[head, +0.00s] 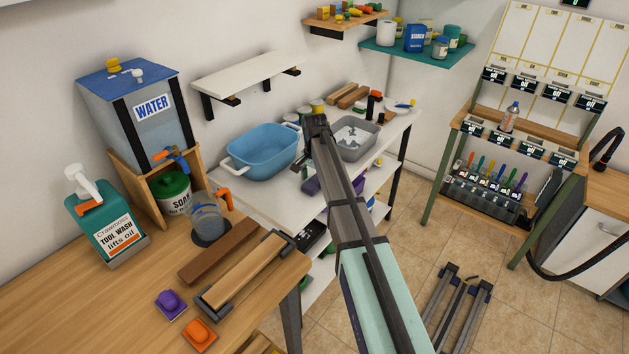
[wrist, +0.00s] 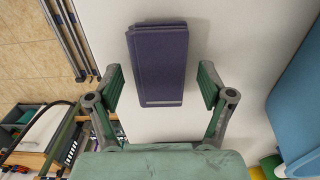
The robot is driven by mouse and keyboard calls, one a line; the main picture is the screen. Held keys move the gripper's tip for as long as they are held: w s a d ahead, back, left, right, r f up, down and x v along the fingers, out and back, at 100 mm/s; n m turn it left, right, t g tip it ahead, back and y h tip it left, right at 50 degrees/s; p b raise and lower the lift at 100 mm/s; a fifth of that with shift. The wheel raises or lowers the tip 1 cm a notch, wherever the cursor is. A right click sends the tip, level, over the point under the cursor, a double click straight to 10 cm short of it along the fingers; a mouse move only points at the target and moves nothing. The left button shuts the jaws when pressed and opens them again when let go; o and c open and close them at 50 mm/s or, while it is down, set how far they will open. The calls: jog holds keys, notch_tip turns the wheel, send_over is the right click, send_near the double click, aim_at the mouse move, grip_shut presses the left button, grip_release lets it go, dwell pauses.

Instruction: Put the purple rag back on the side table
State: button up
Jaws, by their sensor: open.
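The purple rag (wrist: 157,65) is a dark, folded rectangle lying flat on the white side table in the wrist view. In the head view a bit of purple (head: 311,186) shows by the table's front edge, beside my arm, which partly covers it. The white side table (head: 243,200) stands along the wall. My gripper (wrist: 160,87) is open, one green-padded finger on each side of the rag's near part, with gaps on both sides. In the head view my gripper (head: 317,124) is over the table; its fingers are hard to make out there.
A blue tub (head: 262,153) stands left of my gripper and a grey basin (head: 356,137) right of it. The wooden counter (head: 95,290) holds a water tank (head: 140,115), soap, and purple and orange pieces. Metal rails (head: 463,308) lie on the floor.

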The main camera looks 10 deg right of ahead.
aim_at(314, 181)
notch_tip(314, 181, up, 12)
jog(key=b, duration=0.2)
jog(key=shift+r, duration=0.2)
dwell(0.3)
